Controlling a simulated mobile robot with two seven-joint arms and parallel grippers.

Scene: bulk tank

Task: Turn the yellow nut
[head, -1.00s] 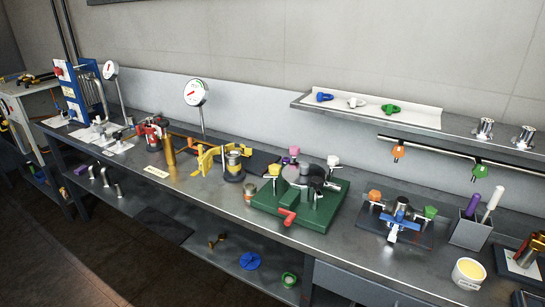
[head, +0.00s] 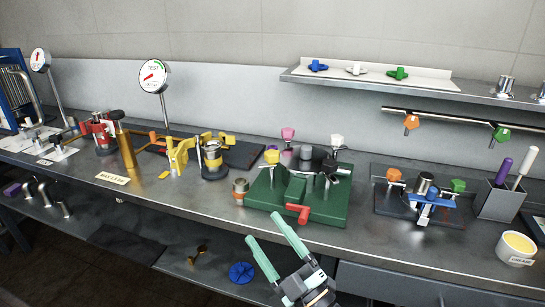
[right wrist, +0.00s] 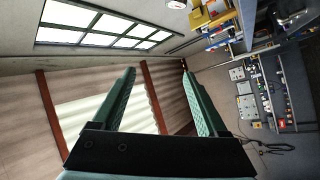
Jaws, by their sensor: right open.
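A yellow nut (head: 271,157) sits on top of a post at the left front of a green fixture (head: 330,207) on the bench. A pink nut (head: 287,134) and a white nut (head: 337,140) top other posts of this fixture. My right gripper (head: 264,226) is open and empty, below and in front of the fixture at the bench's front edge, apart from the yellow nut. In the right wrist view, its two green fingers (right wrist: 160,100) are spread with nothing between them; the nut cannot be made out there. My left gripper is not in view.
A red handle (head: 298,212) sticks out at the fixture's front. A small copper-topped cylinder (head: 240,188) stands left of it, and a yellow clamp (head: 180,155) farther left. A second fixture with orange and green nuts (head: 458,185) stands right. A shelf (head: 375,78) hangs above.

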